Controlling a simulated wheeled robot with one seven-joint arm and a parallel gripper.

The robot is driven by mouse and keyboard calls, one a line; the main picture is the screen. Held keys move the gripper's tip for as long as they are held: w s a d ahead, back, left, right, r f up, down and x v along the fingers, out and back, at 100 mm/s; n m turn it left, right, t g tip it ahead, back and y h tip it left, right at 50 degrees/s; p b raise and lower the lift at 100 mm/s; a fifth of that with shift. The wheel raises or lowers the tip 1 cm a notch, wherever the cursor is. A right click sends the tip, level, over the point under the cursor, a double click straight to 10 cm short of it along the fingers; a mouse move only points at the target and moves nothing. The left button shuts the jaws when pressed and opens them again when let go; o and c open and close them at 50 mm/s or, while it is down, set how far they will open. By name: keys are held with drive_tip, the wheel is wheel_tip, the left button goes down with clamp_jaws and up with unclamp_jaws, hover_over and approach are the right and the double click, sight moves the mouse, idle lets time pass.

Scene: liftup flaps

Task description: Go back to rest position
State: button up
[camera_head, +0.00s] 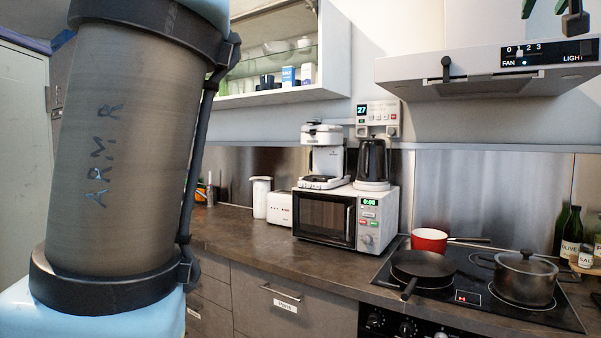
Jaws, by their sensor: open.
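A link of my arm (125,150), a wide grey cylinder with dark collars, fills the left of the head view. It hides part of the kitchen behind it.
Below lies a dark counter (225,238) with a microwave (325,218), a coffee maker (323,160) and a kettle (372,162). A red pot (429,240), a pan (423,265) and a lidded pot (525,275) stand on the hob. A range hood (485,72) juts out above.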

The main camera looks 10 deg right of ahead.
drive_tip(key=w+a+f+g+y, duration=0.1)
drive_tip(key=w+a+f, duration=0.5)
drive_tip(key=w+f, duration=0.45)
drive_tip(key=w+a+f+g+y, duration=0.1)
drive_tip(key=w+a+f, duration=0.4)
drive_tip(key=w+f, duration=0.55)
drive_tip(key=w+a+f+g+y, duration=0.1)
drive_tip(key=w+a+f+y, duration=0.1)
drive_tip(key=a+f, duration=0.65)
drive_tip(key=s+a+f+n+g+y, duration=0.2)
drive_tip(key=s+a+f+g+y, duration=0.15)
drive_tip(key=a+f, duration=0.9)
drive_tip(key=s+a+f+n+g+y, duration=0.2)
drive_tip(key=s+a+f+n+g, duration=0.15)
drive_tip(key=a+f, duration=0.85)
drive_tip(key=s+a+f+n+g+y, duration=0.1)
drive_tip(key=s+a+f+g, duration=0.1)
drive_tip(key=s+a, duration=0.6)
drive_tip(key=shift+s+a+f+y, duration=0.35)
drive_tip(key=shift+s+f, duration=0.1)
drive_tip(key=shift+f, duration=0.3)
